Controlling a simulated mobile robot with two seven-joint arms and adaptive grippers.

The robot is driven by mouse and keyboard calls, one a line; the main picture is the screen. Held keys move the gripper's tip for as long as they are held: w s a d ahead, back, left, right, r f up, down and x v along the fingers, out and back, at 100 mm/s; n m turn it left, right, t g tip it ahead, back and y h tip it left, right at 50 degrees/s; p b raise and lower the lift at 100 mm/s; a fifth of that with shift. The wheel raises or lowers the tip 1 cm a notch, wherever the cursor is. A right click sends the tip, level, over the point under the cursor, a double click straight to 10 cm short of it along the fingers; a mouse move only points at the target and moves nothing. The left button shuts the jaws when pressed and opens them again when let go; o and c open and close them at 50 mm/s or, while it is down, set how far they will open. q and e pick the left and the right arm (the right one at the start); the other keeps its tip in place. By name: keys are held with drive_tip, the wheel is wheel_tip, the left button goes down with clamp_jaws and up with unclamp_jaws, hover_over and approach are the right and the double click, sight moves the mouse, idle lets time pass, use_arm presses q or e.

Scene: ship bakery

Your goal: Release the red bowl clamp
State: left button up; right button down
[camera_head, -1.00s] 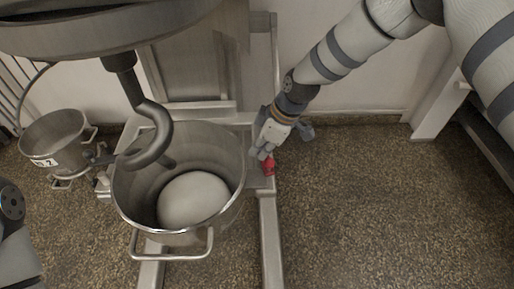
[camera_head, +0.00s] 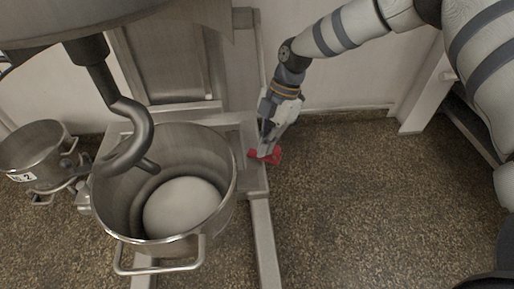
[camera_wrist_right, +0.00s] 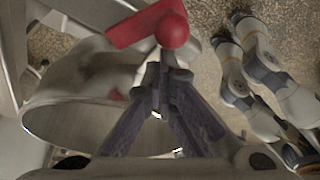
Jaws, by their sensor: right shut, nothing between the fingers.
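The red bowl clamp (camera_head: 270,156) is on the mixer frame, just right of the steel bowl (camera_head: 236,190). In the head view its red part looks low and spread sideways. The right wrist view shows a red ball knob (camera_wrist_right: 172,30) and a flat red lever (camera_wrist_right: 132,30). My right gripper (camera_head: 262,150) points down at the clamp, its fingers shut and empty. In the right wrist view the fingertips (camera_wrist_right: 164,62) are just below the knob; whether they touch it I cannot tell. My left gripper is not in view.
A pale dough ball (camera_head: 182,208) lies in the bowl, with the mixer's hook (camera_head: 135,125) above it. A smaller steel bowl (camera_head: 38,148) stands at the left. The mixer's frame leg (camera_head: 263,240) runs along the floor. The speckled floor (camera_head: 360,200) to the right is clear.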

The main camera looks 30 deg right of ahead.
drive_tip(key=shift+d+n, duration=0.25)
drive_tip(key=shift+n, duration=0.35)
drive_tip(key=shift+w+d, duration=0.1)
drive_tip(key=shift+d, duration=0.05)
drive_tip(key=shift+w+d+b, duration=0.1)
drive_tip(key=shift+b, duration=0.25)
drive_tip(key=v, duration=1.2)
drive_tip(key=shift+w, duration=0.2)
drive_tip(key=shift+r, duration=0.1)
